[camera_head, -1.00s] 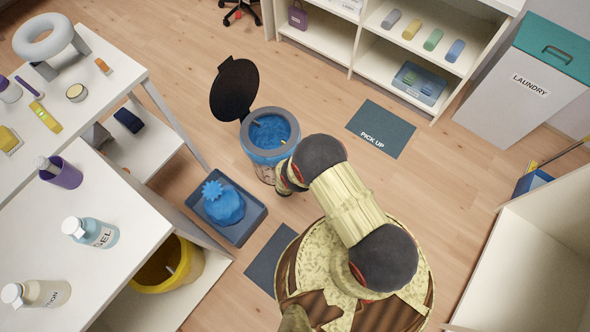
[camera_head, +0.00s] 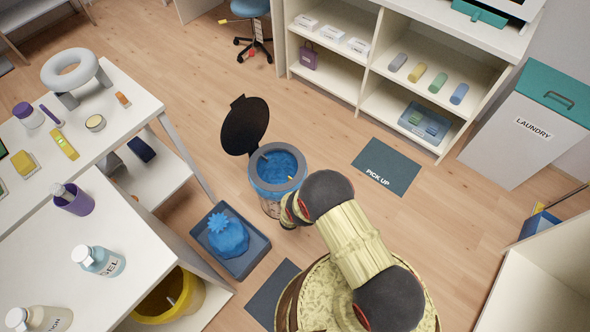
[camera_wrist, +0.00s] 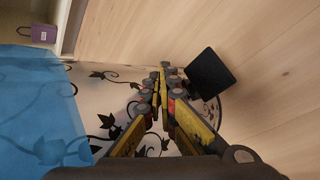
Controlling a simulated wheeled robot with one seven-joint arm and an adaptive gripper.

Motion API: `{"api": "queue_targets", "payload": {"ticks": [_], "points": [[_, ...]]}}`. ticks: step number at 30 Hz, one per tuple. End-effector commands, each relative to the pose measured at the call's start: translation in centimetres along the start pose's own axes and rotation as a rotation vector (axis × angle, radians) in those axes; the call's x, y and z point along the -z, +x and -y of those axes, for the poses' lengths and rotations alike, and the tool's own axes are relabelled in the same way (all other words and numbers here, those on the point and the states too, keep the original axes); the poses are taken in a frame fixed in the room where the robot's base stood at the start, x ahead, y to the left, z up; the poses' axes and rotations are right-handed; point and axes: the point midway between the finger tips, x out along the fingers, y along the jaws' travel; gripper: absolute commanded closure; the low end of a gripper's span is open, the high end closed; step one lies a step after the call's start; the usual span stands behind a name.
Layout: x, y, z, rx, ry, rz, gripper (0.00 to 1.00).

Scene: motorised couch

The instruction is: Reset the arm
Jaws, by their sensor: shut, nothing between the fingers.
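My arm shows in the head view, bent low over my base, with its near links black and cream. My gripper (camera_wrist: 160,85) shows in the wrist view; its yellow and black fingers meet at the tips, shut and empty. In the head view the gripper is hidden behind the arm. The fingers point over a white surface with a black leaf pattern, beside a blue surface at the left. In the head view, the open bin (camera_head: 277,186) with a blue liner and raised black lid (camera_head: 245,126) stands just beyond the arm.
A tray (camera_head: 262,243) with a tied blue bag (camera_head: 228,236) lies left of the arm. White tables (camera_head: 128,235) with bottles stand at the left. Shelves (camera_head: 440,75) are at the back, a laundry hamper (camera_head: 510,150) at the right. Floor around the PICK UP mat (camera_head: 386,164) is clear.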

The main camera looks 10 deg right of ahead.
Motion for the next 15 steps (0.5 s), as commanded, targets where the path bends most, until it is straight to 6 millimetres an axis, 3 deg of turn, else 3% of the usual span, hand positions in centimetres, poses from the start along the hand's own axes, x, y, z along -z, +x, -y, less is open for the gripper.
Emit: {"api": "queue_targets", "payload": {"ticks": [13,15], "points": [[-0.7,0.0,0.1,0.004,-0.08,0.024,1.0],[-2.3,-0.4,2.2,0.047,-0.1,0.068,1.0]]}}
